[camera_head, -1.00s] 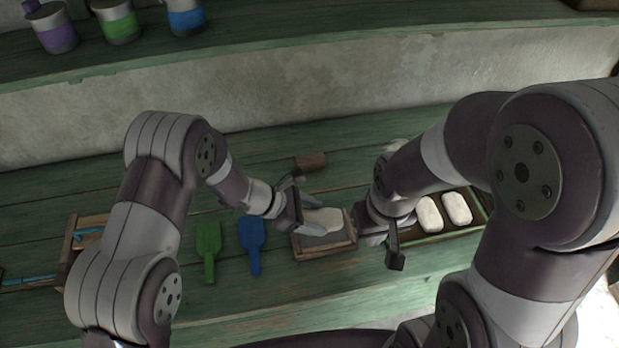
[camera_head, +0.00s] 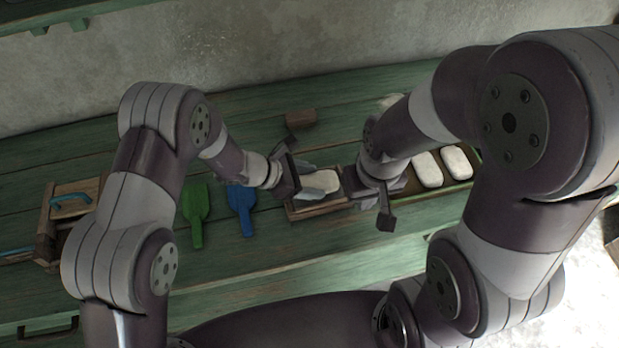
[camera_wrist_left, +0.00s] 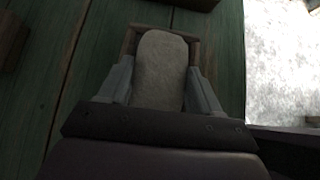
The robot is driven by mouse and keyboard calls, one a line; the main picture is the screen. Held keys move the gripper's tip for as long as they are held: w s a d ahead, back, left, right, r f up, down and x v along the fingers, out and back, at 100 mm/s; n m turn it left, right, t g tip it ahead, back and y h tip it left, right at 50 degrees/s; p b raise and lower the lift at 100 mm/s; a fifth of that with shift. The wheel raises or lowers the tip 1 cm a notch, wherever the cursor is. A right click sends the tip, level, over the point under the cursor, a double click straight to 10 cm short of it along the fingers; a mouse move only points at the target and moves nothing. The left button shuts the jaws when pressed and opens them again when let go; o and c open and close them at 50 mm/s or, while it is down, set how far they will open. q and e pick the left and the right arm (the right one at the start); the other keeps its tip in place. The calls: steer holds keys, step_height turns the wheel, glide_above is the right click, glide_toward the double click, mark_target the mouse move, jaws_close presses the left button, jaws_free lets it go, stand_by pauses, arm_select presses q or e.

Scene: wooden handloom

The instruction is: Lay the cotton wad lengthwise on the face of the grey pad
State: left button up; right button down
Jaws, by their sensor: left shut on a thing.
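A white cotton wad (camera_head: 324,180) lies between the fingers of my left gripper (camera_head: 305,183), which is shut on it. In the left wrist view the wad (camera_wrist_left: 160,70) runs lengthwise away from the gripper, with a finger along each side. The wad is over the wood-framed grey pad (camera_head: 318,209); the frame's far bar (camera_wrist_left: 163,30) shows past the wad's end. The grey face is almost wholly covered, and I cannot tell whether the wad touches it. My right gripper (camera_head: 367,200) is at the pad's right end; its jaw opening is unclear.
A tray (camera_head: 440,198) with more white wads stands to the right, partly behind my right arm. A green paddle (camera_head: 195,213) and a blue paddle (camera_head: 241,207) lie left of the pad. A small brown block (camera_head: 299,121) is behind. A wooden box (camera_head: 47,222) stands far left.

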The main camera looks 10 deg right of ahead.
arm_select(q)
steer(key=o, duration=1.2)
steer(key=shift+o, duration=0.2)
step_height(320, 180, up, 8)
steer(key=p, duration=0.5)
steer(key=shift+r, duration=0.15)
